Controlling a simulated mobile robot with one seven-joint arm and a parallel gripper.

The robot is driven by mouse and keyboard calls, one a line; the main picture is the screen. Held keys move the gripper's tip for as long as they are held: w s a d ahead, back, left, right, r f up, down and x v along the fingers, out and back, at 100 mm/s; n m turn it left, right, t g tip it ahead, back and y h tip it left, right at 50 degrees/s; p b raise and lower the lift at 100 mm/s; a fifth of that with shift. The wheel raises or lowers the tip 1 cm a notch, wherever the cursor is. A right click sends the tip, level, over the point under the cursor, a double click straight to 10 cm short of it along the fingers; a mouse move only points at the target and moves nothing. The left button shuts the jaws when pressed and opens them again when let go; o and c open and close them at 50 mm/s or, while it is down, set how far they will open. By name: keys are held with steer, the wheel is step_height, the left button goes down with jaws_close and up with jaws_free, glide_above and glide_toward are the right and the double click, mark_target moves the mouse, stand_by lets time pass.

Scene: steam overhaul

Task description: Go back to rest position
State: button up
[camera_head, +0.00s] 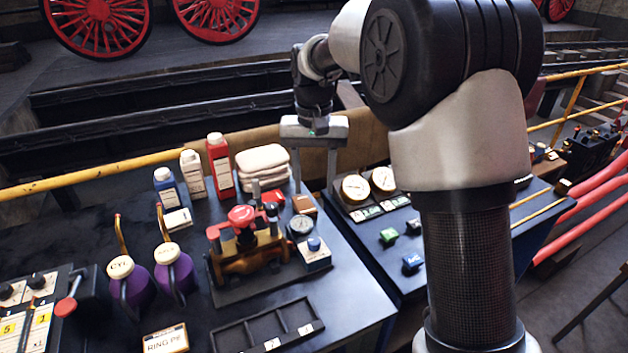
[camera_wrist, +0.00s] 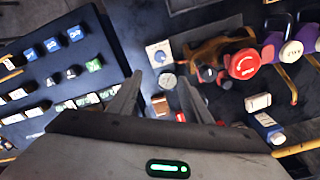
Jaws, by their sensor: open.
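My gripper (camera_head: 315,165) is open and empty in the head view, raised above the back of the workbench, right of the folded white cloths (camera_head: 263,162). In the wrist view, my gripper (camera_wrist: 160,95) shows its two fingers spread, with nothing between them touching either finger. Below it in that view lie a round gauge (camera_wrist: 168,81) and a small brown block (camera_wrist: 160,105). My arm runs across the right half of the head view and hides part of the bench behind it.
A brass valve assembly with a red knob (camera_head: 241,215) stands mid-bench. Bottles (camera_head: 219,163), purple oil cans (camera_head: 173,268) and an empty black tray (camera_head: 268,328) stand around it. A panel with gauges (camera_head: 355,188) is on the right. A yellow railing (camera_head: 90,175) runs behind the bench.

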steer(key=shift+r, duration=0.1)
steer(key=s+d+r+t+p, duration=0.15)
steer(key=s+d+r, duration=0.25)
steer(key=s+r, duration=0.4)
steer(key=s+d+r+t+p, duration=0.15)
steer(key=s+d+r, duration=0.35)
steer(key=s, duration=0.6)
steer(key=s+d+f+t, duration=0.1)
steer(key=s+d+t, duration=0.1)
steer(key=s, duration=0.6)
steer(key=shift+f+n+t+p, duration=0.15)
steer(key=shift+n+t+p, duration=0.15)
